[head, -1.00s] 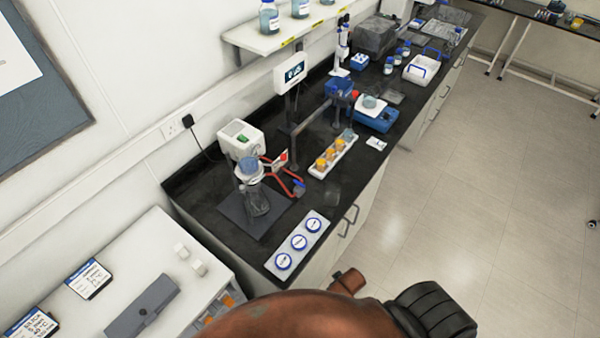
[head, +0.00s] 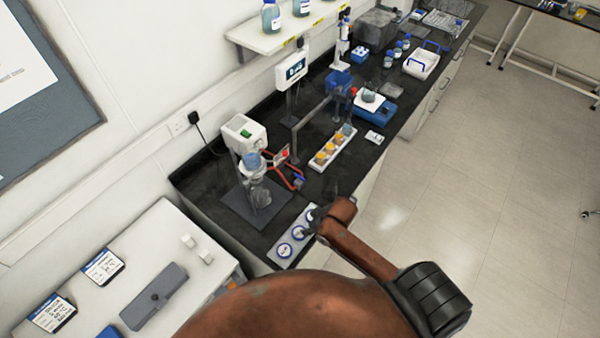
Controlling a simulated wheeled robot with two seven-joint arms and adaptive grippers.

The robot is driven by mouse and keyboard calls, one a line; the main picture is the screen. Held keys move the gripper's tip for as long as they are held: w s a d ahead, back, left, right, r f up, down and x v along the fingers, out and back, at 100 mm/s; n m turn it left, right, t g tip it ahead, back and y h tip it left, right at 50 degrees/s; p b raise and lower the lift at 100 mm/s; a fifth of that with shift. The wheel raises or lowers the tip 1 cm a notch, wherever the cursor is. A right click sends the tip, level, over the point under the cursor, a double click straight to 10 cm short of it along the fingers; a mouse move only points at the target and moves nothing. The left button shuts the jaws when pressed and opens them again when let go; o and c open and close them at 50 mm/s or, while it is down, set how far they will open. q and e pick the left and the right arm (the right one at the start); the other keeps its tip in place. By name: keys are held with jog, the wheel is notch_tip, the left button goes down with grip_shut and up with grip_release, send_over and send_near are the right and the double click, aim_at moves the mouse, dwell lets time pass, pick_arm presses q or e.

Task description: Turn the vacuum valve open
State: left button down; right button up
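A small red part on a pale plate (head: 283,154), which looks like the vacuum valve, stands among red tubing (head: 292,178) beside the white pump box (head: 243,133). It is too small to tell how its handle is turned. The tubing runs near a clear flask (head: 260,197) topped by a funnel with bluish contents (head: 254,163). My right arm reaches up from the bottom right. Its dark gripper (head: 324,208) is over the front bench edge, above the tray of round blue-rimmed lids, apart from the valve. Its fingers are too small and dark to read. My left gripper is not in view.
The lid tray (head: 284,249) is partly hidden by my gripper. A white rack with orange-topped vials (head: 332,150) and a grey stand (head: 297,145) are right of the valve. A blue device (head: 373,112) stands farther back.

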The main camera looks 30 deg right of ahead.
jog(key=shift+n, duration=0.6)
jog(key=w, duration=0.3)
jog(key=w+d+r, duration=0.1)
jog(key=w, duration=0.2)
jog(key=w+d+r, duration=0.1)
jog(key=w, duration=0.2)
jog(key=shift+w+r, duration=0.1)
jog(key=shift+w, duration=0.15)
send_near(298, 175)
jog(key=shift+m, duration=0.4)
jog(key=shift+p+x, duration=0.55)
jog(key=shift+x, duration=3.35)
grip_shut()
